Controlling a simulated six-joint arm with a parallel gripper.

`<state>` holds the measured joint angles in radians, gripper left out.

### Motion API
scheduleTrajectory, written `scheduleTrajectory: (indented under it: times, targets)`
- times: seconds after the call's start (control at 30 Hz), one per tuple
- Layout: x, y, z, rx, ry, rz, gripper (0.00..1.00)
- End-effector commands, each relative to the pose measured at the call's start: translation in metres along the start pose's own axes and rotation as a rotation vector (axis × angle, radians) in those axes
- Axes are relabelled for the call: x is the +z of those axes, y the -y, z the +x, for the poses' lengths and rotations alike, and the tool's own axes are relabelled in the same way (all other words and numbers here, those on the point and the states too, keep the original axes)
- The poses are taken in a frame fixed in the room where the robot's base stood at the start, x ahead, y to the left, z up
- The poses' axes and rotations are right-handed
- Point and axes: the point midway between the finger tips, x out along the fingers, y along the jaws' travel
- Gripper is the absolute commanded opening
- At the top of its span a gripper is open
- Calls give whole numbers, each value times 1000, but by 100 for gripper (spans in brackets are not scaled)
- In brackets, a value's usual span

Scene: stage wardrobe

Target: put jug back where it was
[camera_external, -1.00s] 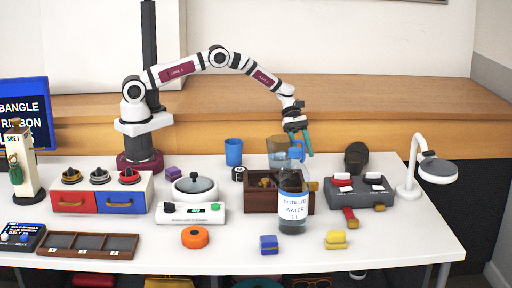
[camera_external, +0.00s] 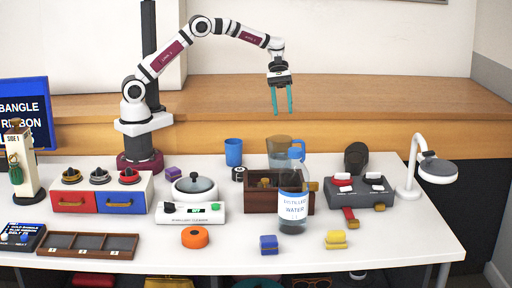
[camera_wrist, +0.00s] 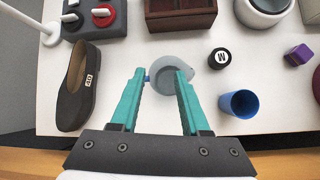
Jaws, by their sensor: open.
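A clear grey jug (camera_external: 279,147) stands upright on the table, behind the dark brown wooden box and partly hidden by it and the bottle. In the wrist view the jug (camera_wrist: 173,84) is seen from above, with a small blue part at its left side. My gripper (camera_external: 282,112) is above the jug, pointing down, with clear space between its fingertips and the rim. In the wrist view my gripper's (camera_wrist: 160,73) teal fingers are open and hold nothing.
A distilled water bottle (camera_external: 293,208) stands in front of the wooden box (camera_external: 266,203). A blue cup (camera_external: 233,152) and a dark round tin (camera_external: 239,174) are left of the jug. A dark shoe (camera_external: 356,157) is to its right.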

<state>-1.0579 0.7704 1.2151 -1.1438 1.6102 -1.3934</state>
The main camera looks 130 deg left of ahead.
Motion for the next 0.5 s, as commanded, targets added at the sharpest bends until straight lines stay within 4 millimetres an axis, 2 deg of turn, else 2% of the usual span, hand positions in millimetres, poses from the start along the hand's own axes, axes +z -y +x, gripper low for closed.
scheduleTrajectory:
  times: [0.03,0.07,0.1,0.17,0.2,0.27,0.3,0.33,0.4,0.5]
  targets:
    - [57,24,9,-94,-47,229,46]
    - [88,47,14,-163,-77,394,46]
    - [125,83,18,-258,-112,630,46]
    - [166,145,20,-408,-148,999,46]
    - [182,189,18,-507,-161,1249,46]
    - [188,248,12,-652,-167,1607,46]
    - [184,280,7,-741,-163,1823,46]
    - [178,300,4,-802,-158,1969,46]
    - [162,333,-1,-920,-142,2241,46]
    - [144,354,-4,-1025,-123,2466,46]
